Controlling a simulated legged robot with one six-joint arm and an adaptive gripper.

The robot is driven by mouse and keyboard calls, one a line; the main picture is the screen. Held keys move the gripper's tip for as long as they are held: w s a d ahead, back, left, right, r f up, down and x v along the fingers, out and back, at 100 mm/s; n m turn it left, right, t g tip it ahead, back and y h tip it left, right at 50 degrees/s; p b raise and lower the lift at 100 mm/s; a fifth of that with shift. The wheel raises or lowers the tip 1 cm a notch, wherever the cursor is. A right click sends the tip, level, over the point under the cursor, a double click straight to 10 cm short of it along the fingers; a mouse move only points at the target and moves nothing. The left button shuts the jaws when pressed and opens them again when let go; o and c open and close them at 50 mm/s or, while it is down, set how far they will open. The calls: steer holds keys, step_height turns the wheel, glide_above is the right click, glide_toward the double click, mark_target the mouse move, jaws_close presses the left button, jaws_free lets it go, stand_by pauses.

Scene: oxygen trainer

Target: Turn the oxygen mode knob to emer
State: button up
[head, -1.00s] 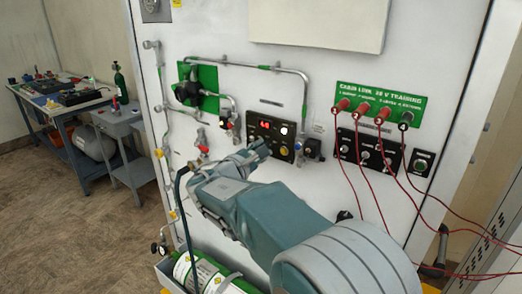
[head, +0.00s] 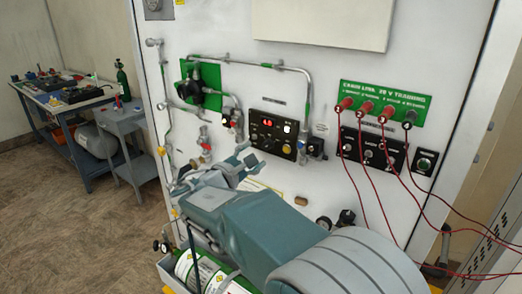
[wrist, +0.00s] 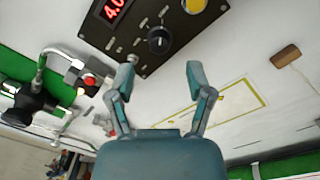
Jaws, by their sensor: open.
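The black oxygen panel (head: 274,131) is on the white wall, with a red digital display and a yellow button. In the wrist view a round black knob (wrist: 159,40) with a pale mark sits on this panel. I cannot read its labels or setting. My gripper (head: 247,156) is at the panel's lower left in the head view. In the wrist view my gripper (wrist: 160,74) is open and empty. The knob lies beyond the fingertips, roughly in line with the gap between them, and is not touched.
A red-buttoned valve (wrist: 88,80) and pipework are left of the panel in the wrist view. Red cables (head: 377,190) hang from the jacks at the right. A green cylinder (head: 200,272) lies below. A small brown block (wrist: 285,55) is on the wall.

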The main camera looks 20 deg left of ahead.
steer(key=v, duration=0.7)
steer(key=shift+s, duration=0.2)
steer(key=shift+a+f, duration=0.1)
steer(key=s+d+f+m+g+h, duration=0.15)
steer(key=d+m+g, duration=0.35)
steer(key=d, duration=0.9)
steer(key=s+d+f+m+g, duration=0.15)
steer(key=d+m+g, duration=0.35)
steer(key=d, duration=0.9)
steer(key=s+d+f+m+g+y, duration=0.1)
steer(key=s+d+f+m+y, duration=0.1)
steer(key=s+m, duration=0.4)
steer(key=s+d+f+m+y, duration=0.3)
steer(key=s+d+m+y, duration=0.2)
steer(key=s, duration=0.7)
steer(key=shift+d+m+g, duration=0.4)
steer(key=shift+d+m, duration=0.75)
steer(key=shift+m, duration=0.05)
